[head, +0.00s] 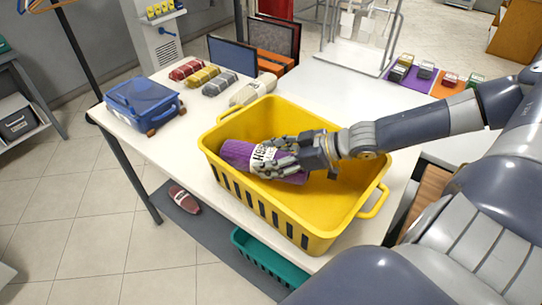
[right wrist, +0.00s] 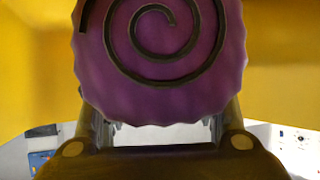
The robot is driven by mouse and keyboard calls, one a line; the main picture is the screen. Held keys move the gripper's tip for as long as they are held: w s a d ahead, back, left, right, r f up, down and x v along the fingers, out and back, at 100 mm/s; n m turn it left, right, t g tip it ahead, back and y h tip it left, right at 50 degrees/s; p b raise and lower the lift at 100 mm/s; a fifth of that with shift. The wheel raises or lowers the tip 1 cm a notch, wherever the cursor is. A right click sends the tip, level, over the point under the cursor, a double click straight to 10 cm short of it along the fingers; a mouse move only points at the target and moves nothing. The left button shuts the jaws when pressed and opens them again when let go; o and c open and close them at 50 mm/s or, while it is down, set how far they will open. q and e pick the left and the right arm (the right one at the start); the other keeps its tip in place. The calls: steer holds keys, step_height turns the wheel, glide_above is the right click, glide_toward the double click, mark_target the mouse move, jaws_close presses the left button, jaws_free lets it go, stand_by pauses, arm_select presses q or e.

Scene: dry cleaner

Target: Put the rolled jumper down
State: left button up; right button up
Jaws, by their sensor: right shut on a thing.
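The rolled jumper (head: 236,154) is purple with a white lettered band. It is inside the yellow basket (head: 330,228), toward its left side. My right gripper (head: 275,158) is shut on the jumper, its fingers around the banded part. In the right wrist view the jumper's spiral end (right wrist: 160,50) fills the upper middle between the fingers, with yellow basket walls on both sides. Whether the jumper touches the basket floor cannot be told. My left gripper is not in view.
The basket stands on a white table (head: 190,140). A blue case (head: 143,103) and several rolled items, one of them yellow (head: 201,77), lie behind it. A teal basket (head: 262,262) is below the table. The basket's right part is empty.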

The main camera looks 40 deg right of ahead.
steer(key=shift+a+f, duration=0.1)
steer(key=shift+f, duration=0.35)
step_height(320, 180, down, 3)
steer(key=shift+r+b, duration=0.15)
steer(key=shift+b, duration=0.5)
steer(key=shift+f, duration=0.4)
steer(key=o, duration=1.4)
steer(key=shift+f, duration=0.15)
steer(key=shift+c, duration=0.2)
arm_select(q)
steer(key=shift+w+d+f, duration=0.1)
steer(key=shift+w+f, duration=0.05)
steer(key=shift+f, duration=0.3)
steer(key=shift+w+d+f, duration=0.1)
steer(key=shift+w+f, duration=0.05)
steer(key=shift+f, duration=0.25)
